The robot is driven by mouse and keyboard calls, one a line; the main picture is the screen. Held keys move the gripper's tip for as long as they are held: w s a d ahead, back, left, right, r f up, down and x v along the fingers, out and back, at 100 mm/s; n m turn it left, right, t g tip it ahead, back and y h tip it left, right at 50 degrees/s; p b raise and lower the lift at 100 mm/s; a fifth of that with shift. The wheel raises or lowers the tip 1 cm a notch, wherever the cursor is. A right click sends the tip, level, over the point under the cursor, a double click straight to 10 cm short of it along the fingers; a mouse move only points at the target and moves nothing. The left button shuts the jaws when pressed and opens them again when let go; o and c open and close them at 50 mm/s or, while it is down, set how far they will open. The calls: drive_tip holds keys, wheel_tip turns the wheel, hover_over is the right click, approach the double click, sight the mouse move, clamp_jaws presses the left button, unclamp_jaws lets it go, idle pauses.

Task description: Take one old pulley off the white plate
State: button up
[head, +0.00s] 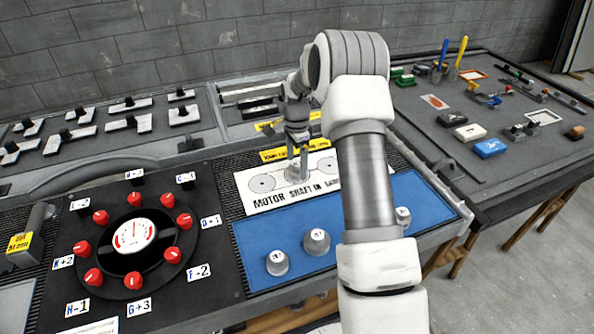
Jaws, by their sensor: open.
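Any other pulley on the plate behind my arm is hidden.
A blue mat (300,271) in front of the plate holds grey knobbed pieces (277,262), one partly beside my arm. A dial panel with red knobs (102,217) lies to the left. A bench with tools and a blue box (490,148) is on the right.

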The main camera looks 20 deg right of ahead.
drive_tip(key=shift+f, duration=0.75)
drive_tip(key=shift+c, duration=0.2)
drive_tip(key=c, duration=1.4)
drive_tip(key=shift+c, duration=0.3)
drive_tip(key=shift+r, duration=0.2)
